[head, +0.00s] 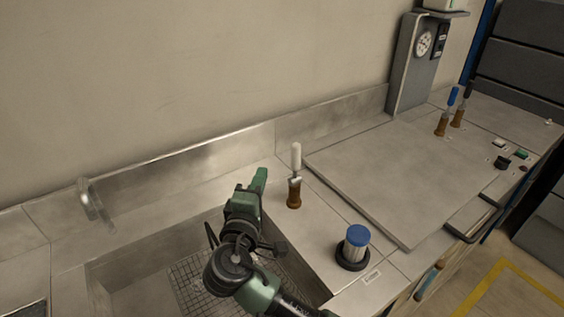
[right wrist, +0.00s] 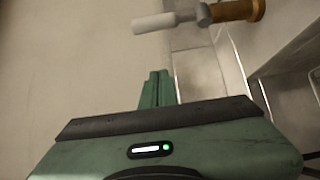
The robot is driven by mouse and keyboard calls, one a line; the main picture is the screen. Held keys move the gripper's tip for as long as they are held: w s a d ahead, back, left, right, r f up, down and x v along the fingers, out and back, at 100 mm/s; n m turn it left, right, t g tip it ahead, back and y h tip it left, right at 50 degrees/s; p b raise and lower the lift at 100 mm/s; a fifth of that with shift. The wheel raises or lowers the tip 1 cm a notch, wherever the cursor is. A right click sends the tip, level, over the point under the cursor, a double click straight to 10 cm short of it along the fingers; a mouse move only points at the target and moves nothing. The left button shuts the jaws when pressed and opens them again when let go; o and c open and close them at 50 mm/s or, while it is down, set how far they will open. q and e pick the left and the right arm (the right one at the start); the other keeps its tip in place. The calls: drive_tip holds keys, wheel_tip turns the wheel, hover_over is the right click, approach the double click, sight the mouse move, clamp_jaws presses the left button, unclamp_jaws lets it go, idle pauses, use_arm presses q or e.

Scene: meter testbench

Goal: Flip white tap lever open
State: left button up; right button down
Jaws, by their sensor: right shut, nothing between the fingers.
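The white tap lever (head: 296,156) stands upright on its brass tap body (head: 294,193), on the steel bench beside the sink. In the right wrist view the white lever (right wrist: 153,23) points left from the brass body (right wrist: 240,10), near the top of the picture. My right gripper (head: 261,176) is to the left of the lever in the head view, with a visible gap between them. Its green fingers (right wrist: 157,88) are shut together and hold nothing. My left gripper is not in view.
A blue-capped cylinder (head: 356,246) stands at the front of the bench, right of the tap. A gauge panel (head: 407,65) rises behind. The flat plate (head: 385,175) is clear.

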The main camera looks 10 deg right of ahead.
sight(295, 165)
drive_tip(key=p+x, duration=0.3)
drive_tip(key=x, duration=0.7)
drive_tip(key=s+d+p, duration=0.1)
drive_tip(key=s+d, duration=0.2)
drive_tip(key=shift+d+p, duration=0.1)
drive_tip(key=shift+p, duration=0.3)
